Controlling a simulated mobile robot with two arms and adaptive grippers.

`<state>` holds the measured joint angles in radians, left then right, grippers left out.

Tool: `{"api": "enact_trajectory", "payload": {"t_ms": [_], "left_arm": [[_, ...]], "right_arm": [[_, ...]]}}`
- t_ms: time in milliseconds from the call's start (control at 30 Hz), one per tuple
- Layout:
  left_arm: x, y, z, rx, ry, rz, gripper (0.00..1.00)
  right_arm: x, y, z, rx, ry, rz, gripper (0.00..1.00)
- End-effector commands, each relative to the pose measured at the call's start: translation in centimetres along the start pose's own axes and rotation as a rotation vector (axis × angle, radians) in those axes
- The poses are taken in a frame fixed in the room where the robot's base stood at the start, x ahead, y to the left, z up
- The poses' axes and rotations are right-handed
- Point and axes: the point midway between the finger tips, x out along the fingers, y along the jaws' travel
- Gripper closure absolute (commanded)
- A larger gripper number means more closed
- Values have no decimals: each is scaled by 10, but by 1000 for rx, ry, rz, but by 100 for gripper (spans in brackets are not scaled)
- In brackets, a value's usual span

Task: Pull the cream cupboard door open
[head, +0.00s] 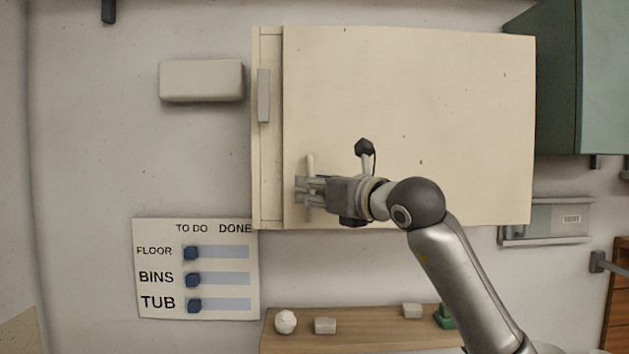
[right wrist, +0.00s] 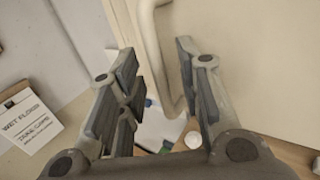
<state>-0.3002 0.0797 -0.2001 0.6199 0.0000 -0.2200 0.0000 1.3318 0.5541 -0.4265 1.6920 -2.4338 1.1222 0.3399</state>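The cream cupboard door (head: 420,100) is a large flat panel on the wall. A strip of the cupboard's frame (head: 270,160) shows along its left edge; I cannot tell whether the door stands slightly ajar. A pale upright bar handle (head: 310,164) sits low near the door's left edge. My right gripper (head: 309,192) is at this handle, its fingers reaching left across it. In the right wrist view the fingers (right wrist: 157,75) are apart, with the curved handle (right wrist: 151,45) between them, nearer the right finger. Contact is not clear. My left gripper is out of view.
A grey block (head: 263,95) is on the frame's upper left, with a cream box (head: 201,80) beside the cupboard. A green cupboard (head: 560,80) stands at right. A chore board (head: 196,270) hangs below left. A wooden shelf (head: 360,338) with small items is below.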

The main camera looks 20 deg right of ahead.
Motion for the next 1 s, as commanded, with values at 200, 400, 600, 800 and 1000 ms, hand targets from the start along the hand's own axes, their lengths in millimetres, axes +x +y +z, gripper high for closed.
{"api": "enact_trajectory", "payload": {"t_ms": [200, 400, 600, 800, 1000], "left_arm": [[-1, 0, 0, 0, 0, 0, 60], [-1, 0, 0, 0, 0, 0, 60], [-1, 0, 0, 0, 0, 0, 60], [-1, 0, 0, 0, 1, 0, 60], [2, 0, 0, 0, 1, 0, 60]], "right_arm": [[4, 0, -1, -1, 0, 0, 67], [3, 0, -1, 0, 0, 0, 79], [3, 0, -1, 0, 0, 0, 100], [3, 0, 0, 0, 0, -1, 100], [-1, 1, -1, 0, -1, 8, 100]]}}
